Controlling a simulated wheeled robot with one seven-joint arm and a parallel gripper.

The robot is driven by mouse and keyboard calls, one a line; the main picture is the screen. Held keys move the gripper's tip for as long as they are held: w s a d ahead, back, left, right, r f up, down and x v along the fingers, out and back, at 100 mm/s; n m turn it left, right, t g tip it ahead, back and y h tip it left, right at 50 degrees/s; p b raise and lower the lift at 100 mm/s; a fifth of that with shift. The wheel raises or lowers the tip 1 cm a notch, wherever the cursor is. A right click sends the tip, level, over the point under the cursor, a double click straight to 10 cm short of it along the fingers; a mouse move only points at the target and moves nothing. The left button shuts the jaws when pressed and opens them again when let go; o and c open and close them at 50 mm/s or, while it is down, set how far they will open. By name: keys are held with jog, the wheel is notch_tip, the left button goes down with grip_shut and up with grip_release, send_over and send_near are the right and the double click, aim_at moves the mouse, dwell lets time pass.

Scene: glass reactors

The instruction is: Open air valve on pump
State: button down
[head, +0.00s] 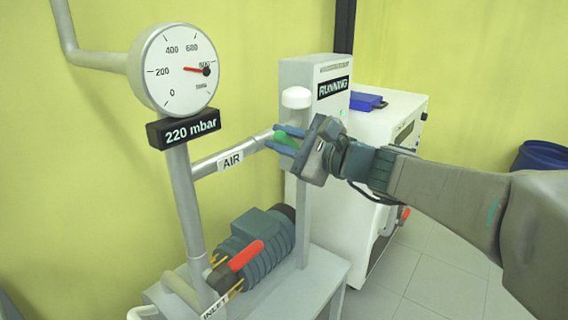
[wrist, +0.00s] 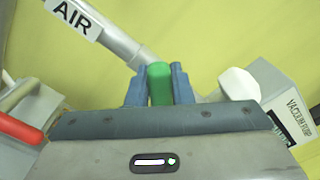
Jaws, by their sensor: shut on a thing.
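The air valve's green handle (wrist: 159,84) sits between the two blue fingers of my gripper (wrist: 159,86) in the wrist view. In the head view my gripper (head: 284,139) reaches in from the right and is shut on the green handle (head: 286,139), which is partly hidden by the fingers. The handle is at the right end of the grey pipe labelled AIR (head: 211,158). The AIR pipe also shows in the wrist view (wrist: 112,38). The valve body is mostly hidden behind my gripper. The pump (head: 252,250) stands below, on a light base.
A round gauge (head: 174,68) stands above a display (head: 184,131) reading 220 mbar. A grey box (head: 318,72) shows RUNNING. A white cabinet (head: 385,118) carries a blue item. A white cap (head: 296,97) stands close to my gripper.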

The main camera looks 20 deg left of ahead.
jog(key=n+b, duration=0.1)
jog(key=b, duration=0.1)
jog(key=f+n+b, duration=0.1)
jog(key=n+b, duration=0.2)
jog(key=b, duration=0.2)
jog(key=shift+s+f, duration=0.2)
jog(key=shift+f, duration=0.1)
jog(key=n+b, duration=0.3)
jog(key=b, duration=0.1)
jog(key=shift+a, duration=0.1)
jog(key=shift+r+n+b, duration=0.1)
jog(key=shift+n+b, duration=0.3)
jog(key=c, duration=1.3)
grip_release()
jog(key=shift+s, duration=0.1)
jog(key=p+v, duration=0.2)
jog(key=v, duration=1.1)
jog(key=shift+d, duration=0.4)
jog(key=shift+r+p, duration=0.1)
jog(key=shift+p, duration=0.35)
